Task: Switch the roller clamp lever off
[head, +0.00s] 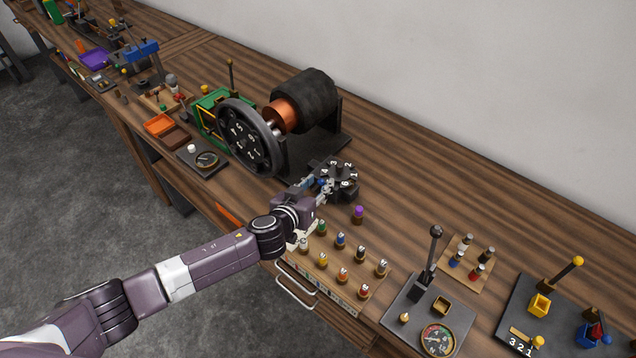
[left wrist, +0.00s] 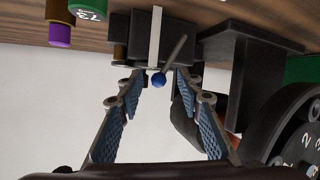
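A small lever with a blue ball knob (left wrist: 158,80) shows in the left wrist view, on a thin dark rod beside a dark block (left wrist: 180,52) and a pale upright strip. I take it for the roller clamp lever, though no label shows. My left gripper (left wrist: 160,88) is open, with one blue-padded finger on each side of the knob and gaps visible to both. My right gripper is in neither view.
A large numbered wheel (head: 252,138) and a copper-and-black roller (head: 288,112) stand behind the gripper. A board with coloured pegs (head: 333,258) lies just in front. A purple-topped peg (head: 358,212) stands close to the right. A lever panel (head: 408,310) is further right.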

